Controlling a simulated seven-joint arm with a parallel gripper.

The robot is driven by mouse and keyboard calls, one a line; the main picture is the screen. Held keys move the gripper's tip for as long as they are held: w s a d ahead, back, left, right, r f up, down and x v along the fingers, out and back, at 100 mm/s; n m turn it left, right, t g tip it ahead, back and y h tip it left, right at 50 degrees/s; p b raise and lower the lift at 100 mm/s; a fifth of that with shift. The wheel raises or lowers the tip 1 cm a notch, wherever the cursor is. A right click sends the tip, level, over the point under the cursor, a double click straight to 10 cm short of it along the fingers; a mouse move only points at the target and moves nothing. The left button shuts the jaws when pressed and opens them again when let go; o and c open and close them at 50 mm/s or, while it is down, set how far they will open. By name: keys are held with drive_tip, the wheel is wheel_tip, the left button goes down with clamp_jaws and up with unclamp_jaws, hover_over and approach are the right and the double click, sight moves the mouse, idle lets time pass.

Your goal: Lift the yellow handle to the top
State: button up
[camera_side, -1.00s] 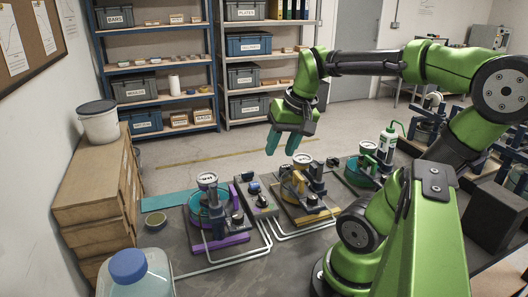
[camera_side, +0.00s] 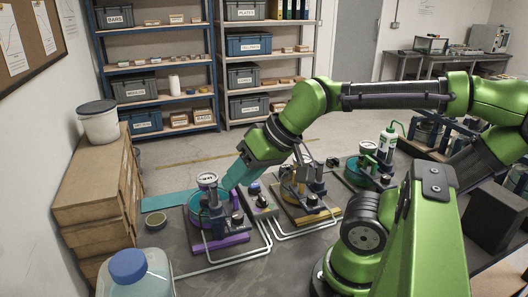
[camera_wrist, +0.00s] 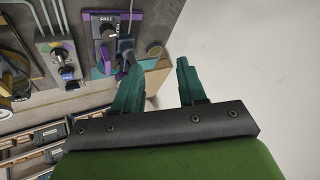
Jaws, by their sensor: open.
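The middle lever unit has a yellow base edge (camera_side: 318,217) and a yellow part (camera_side: 289,188) around its body, beside a dark upright; I cannot clearly make out its handle. My gripper (camera_side: 232,180) is open and empty, its teal fingers slanting down to the left. In the side view its fingers overlap the right side of the purple-based unit (camera_side: 222,240), left of the yellow unit; I cannot tell whether they touch it. In the wrist view the two open fingers (camera_wrist: 158,75) stand apart, with the purple-based unit (camera_wrist: 101,62) beyond the left finger.
A small control box (camera_side: 260,203) with knobs stands between the purple and yellow units. A green-based unit (camera_side: 360,178) with a white bottle (camera_side: 387,145) stands to the right. Pale pipes (camera_side: 235,262) run along the front. A round tin (camera_side: 156,221) and a water jug (camera_side: 135,275) are at left.

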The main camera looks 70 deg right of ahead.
drive_tip(key=shift+d, duration=0.1)
drive_tip(key=shift+c, duration=0.3)
wheel_tip(320, 180, up, 5)
drive_tip(key=m+g+h, duration=0.2)
drive_tip(key=m+g, duration=0.3)
drive_tip(key=g, duration=0.2)
hover_over(312, 189)
drive_tip(key=w, duration=0.4)
drive_tip(key=f, duration=1.6)
drive_tip(key=shift+a+f, duration=0.25)
drive_tip(key=shift+a, duration=0.05)
clamp_jaws()
